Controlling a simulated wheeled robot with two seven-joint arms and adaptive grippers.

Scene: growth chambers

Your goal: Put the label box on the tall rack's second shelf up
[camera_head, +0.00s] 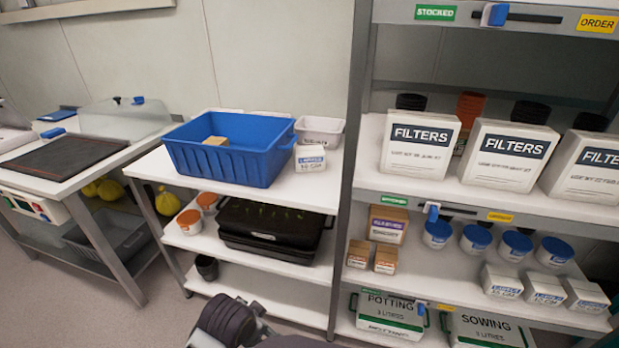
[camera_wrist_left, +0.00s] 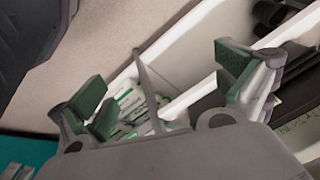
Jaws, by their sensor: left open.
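A small white label box (camera_head: 310,158) with a blue band stands on the top shelf of the low white shelf unit (camera_head: 300,190), just right of the blue crate (camera_head: 229,150). The tall rack (camera_head: 343,200) is at the right. Its second shelf up (camera_head: 452,280) holds several similar label boxes (camera_head: 545,290) at the front right. My left gripper (camera_wrist_left: 165,88) is open and empty in the left wrist view, with its green-padded fingers wide apart. The label box is not recognisable in that view. My right gripper is not in view.
The second shelf also carries blue-lidded tubs (camera_head: 476,240) and brown boxes (camera_head: 388,225), with bare space at its front middle. Filter boxes (camera_head: 419,145) stand above it and bags (camera_head: 390,315) below. A white tub (camera_head: 320,130) is behind the label box.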

